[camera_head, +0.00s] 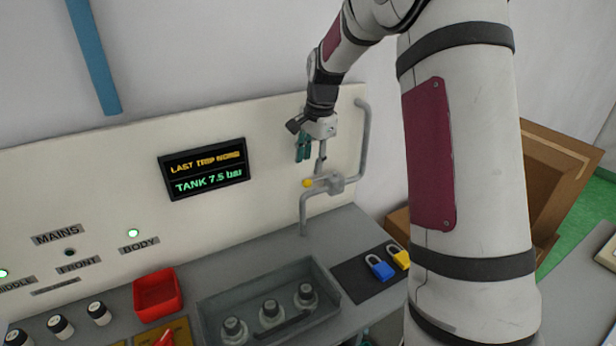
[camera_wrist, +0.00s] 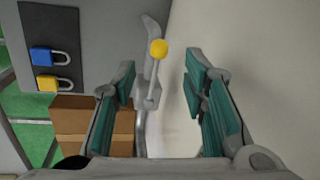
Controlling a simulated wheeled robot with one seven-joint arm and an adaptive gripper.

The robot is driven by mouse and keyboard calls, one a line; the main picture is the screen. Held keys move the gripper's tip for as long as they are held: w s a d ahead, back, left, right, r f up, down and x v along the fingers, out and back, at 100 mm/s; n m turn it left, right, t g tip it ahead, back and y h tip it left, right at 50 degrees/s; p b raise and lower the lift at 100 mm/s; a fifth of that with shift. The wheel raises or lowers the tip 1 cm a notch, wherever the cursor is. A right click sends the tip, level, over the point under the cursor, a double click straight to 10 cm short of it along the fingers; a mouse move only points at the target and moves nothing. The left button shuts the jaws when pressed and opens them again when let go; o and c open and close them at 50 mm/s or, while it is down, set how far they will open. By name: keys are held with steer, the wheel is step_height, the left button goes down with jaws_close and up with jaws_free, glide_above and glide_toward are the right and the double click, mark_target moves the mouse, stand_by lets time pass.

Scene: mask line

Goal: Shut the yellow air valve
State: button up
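The yellow air valve's ball knob (camera_head: 308,183) sits just left of the grey valve body (camera_head: 336,184) on a bent grey pipe (camera_head: 364,130) at the panel's right end. In the wrist view the yellow knob (camera_wrist: 158,49) tops a thin grey lever (camera_wrist: 152,85). My gripper (camera_head: 304,148) is above the knob in the head view, its teal fingers pointing down. In the wrist view my gripper (camera_wrist: 158,88) is open, with a finger on each side of the lever. No contact with the lever shows, and the gap between the fingers holds nothing gripped.
A display (camera_head: 204,168) reads TANK 7.5 bar. A blue padlock (camera_head: 380,267) and a yellow padlock (camera_head: 398,256) lie on a dark mat right of the pipe. A red tray (camera_head: 157,294) and a grey recessed tray (camera_head: 222,305) with several knobs lie left. The wall panel is close behind the pipe.

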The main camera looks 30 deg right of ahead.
mark_target(308, 180)
steer(key=f, duration=0.4)
steer(key=w+f, duration=0.1)
steer(key=f, duration=0.1)
steer(key=shift+w+a+f+p, duration=0.1)
steer(key=shift+f+p, duration=0.15)
steer(key=shift+p, duration=0.1)
jaws_close()
